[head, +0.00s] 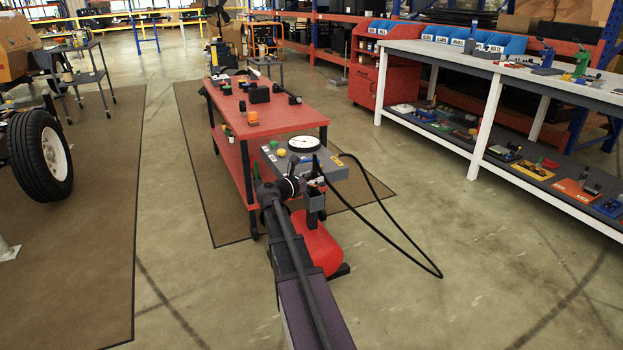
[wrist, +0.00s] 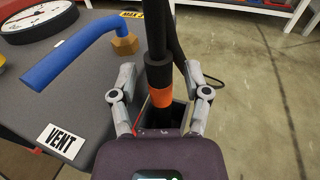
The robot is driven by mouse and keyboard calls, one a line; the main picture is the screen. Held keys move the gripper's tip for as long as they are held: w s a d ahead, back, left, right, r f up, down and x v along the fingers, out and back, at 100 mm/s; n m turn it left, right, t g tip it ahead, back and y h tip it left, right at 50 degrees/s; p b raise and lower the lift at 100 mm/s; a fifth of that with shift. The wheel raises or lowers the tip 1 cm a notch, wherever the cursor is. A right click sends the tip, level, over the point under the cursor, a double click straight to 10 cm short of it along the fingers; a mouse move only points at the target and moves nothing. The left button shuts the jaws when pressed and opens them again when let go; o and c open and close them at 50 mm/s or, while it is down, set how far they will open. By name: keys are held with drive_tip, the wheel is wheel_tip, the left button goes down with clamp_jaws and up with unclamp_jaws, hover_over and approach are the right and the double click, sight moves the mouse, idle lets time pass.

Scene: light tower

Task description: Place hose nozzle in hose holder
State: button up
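The hose nozzle (wrist: 160,75) is a black upright rod with an orange band, in the middle of the wrist view. Its lower end goes down into the dark opening of the hose holder (wrist: 181,113), a grey box-like sleeve at the console's side. How deep it sits is hidden by my gripper body. My gripper (wrist: 160,73) is open, with one finger on each side of the nozzle and gaps between. In the head view the nozzle (head: 316,165) stands upright by my gripper, above the holder (head: 315,202).
A grey console with a round gauge (head: 303,143), a blue lever (wrist: 75,52) and a VENT label stands left of the nozzle. A red tank (head: 318,245) is below. The black hose (head: 405,245) loops onto open floor at right. A red cart (head: 275,112) stands behind.

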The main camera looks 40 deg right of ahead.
drive_tip(key=shift+a+r, duration=0.1)
drive_tip(key=shift+r, duration=0.05)
drive_tip(key=s+a+p, duration=0.1)
drive_tip(key=a, duration=1)
drive_tip(key=shift+s+a+r, duration=0.15)
drive_tip(key=shift+a+r, duration=0.2)
drive_tip(key=shift+r, duration=0.05)
idle(0.6)
drive_tip(key=s+a+f+m+y, duration=0.4)
drive_tip(key=a+f+m+y, duration=0.1)
drive_tip(key=a+f+m, duration=0.15)
drive_tip(key=s+a+f+m+y, duration=0.4)
drive_tip(key=a+f+m, duration=0.15)
drive_tip(key=a, duration=0.25)
drive_tip(key=s+a+f+m+g+y, duration=0.1)
drive_tip(key=s+a+f+m+y, duration=0.1)
drive_tip(key=a, duration=0.6)
drive_tip(key=s+a+f+m+y, duration=0.3)
drive_tip(key=s+a+m+y, duration=0.2)
drive_tip(key=a, duration=0.4)
drive_tip(key=shift+s+a+g+y, duration=0.2)
drive_tip(key=shift+s+g+y, duration=0.2)
drive_tip(key=shift+y, duration=0.2)
